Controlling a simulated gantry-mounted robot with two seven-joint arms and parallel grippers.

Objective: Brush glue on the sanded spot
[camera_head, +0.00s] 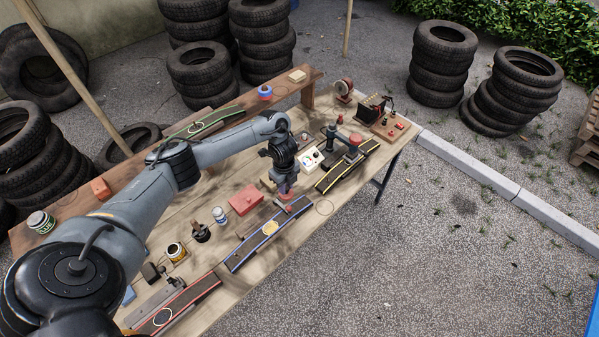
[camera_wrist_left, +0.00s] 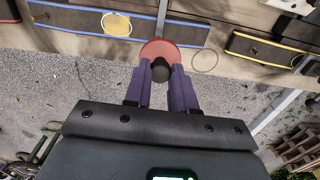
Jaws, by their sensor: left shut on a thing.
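The blue-edged dark strip (camera_head: 250,246) lies on the table with a filled yellowish round spot (camera_head: 270,228) on it. In the left wrist view the spot (camera_wrist_left: 117,24) is left of my gripper. I cannot tell whether this is a brush. An open jar (camera_head: 175,251) stands at the table's near part. My right gripper is not in view.
A tin labelled glue (camera_head: 40,222) stands on the back shelf plank. A red box (camera_head: 246,200), a small blue-and-white jar (camera_head: 220,215), a red-edged strip (camera_head: 180,306) and a yellow-edged strip (camera_head: 347,166) are on the table. Tyre stacks (camera_head: 440,65) stand beyond it.

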